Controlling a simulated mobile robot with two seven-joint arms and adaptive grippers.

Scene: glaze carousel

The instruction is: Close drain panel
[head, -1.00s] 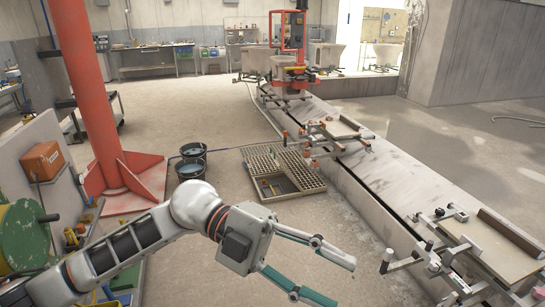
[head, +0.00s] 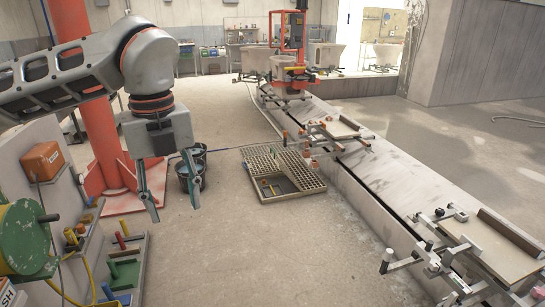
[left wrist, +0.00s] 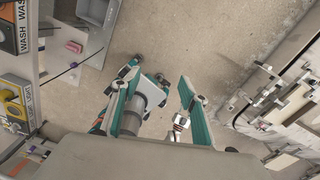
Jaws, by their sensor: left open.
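No part is clearly marked as the drain panel. A tan gridded grate (head: 283,170) lies flat on the floor in the middle of the head view and may be it. Its near-left part is a dark recess with a few small coloured pieces in it. My left gripper (head: 172,206) hangs fingers down, open and empty, left of the grate and in front of the buckets. In the left wrist view its two teal fingers (left wrist: 160,88) stand apart over the floor.
Two dark buckets (head: 190,168) stand behind my left gripper. A red column (head: 103,145) and a green reel (head: 22,238) are at left. A long pale bench with clamp frames (head: 400,182) runs along the right. The floor in front of the grate is clear.

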